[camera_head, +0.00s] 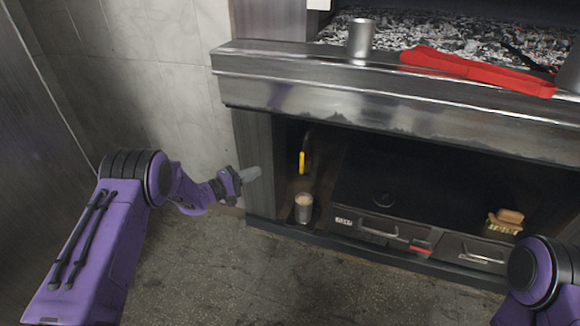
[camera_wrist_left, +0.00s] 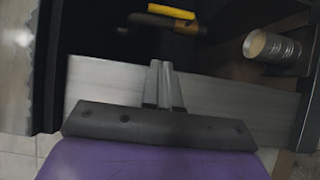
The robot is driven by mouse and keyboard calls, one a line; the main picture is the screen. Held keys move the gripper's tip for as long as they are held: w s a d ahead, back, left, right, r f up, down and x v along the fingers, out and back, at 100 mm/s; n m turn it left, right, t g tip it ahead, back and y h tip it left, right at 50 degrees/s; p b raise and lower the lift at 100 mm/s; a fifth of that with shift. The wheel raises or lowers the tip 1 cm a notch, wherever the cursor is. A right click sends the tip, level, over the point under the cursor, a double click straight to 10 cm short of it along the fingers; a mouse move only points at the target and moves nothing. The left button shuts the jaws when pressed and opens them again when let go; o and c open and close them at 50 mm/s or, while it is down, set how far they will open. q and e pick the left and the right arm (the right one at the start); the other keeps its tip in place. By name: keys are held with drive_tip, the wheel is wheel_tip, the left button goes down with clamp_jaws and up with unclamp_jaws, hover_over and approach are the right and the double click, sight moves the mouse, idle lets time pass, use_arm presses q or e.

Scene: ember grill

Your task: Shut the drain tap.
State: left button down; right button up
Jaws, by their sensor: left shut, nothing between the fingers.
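The drain tap (camera_head: 304,160) has a yellow handle and a dark pipe. It hangs inside the dark opening under the grill, near its left side. In the head view the yellow handle points down. The tap also shows blurred at the top of the left wrist view (camera_wrist_left: 172,12), beyond my fingers. My left gripper (camera_head: 250,174) is shut and empty, in front of the left post of the grill. It is left of the tap and apart from it. Its closed fingers also show in the left wrist view (camera_wrist_left: 162,84). My right gripper is out of view.
A metal cup with pale contents (camera_head: 303,209) stands below the tap. Drawers (camera_head: 380,228) and a brush (camera_head: 505,222) are to its right. The floor in front is clear.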

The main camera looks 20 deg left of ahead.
sight(303, 160)
use_arm(q)
drive_tip(key=s+d+b+x, duration=0.1)
drive_tip(key=b+x, duration=0.3)
drive_tip(key=x, duration=0.9)
drive_tip(key=shift+s+d+b, duration=0.35)
drive_tip(key=shift+d, duration=0.3)
